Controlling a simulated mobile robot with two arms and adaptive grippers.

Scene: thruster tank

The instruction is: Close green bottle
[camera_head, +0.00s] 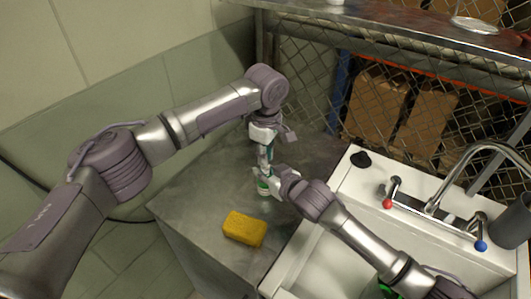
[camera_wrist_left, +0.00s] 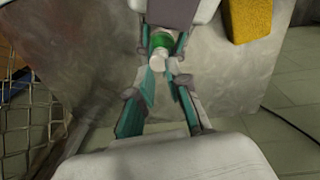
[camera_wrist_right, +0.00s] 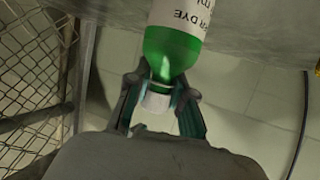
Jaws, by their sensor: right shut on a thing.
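The green bottle (camera_wrist_right: 172,50) has a white label, a green neck and a white cap (camera_wrist_right: 155,100). It stands upright near the middle of the metal table, as the head view (camera_head: 263,187) shows. My right gripper (camera_wrist_right: 160,97) reaches it from the side and is shut on it near its top. The left wrist view shows the white cap (camera_wrist_left: 159,58) at the bottle's mouth; I cannot tell how firmly it sits. My left gripper (camera_head: 265,156) points down from above the bottle, its fingers a little apart beside the cap, with nothing seen held.
A yellow sponge (camera_head: 244,229) lies on the metal table (camera_head: 190,205) in front of the bottle. A white sink (camera_head: 320,245) with a tap (camera_head: 430,205) stands to the right. A wire fence (camera_head: 310,75) closes the back. The table's left part is clear.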

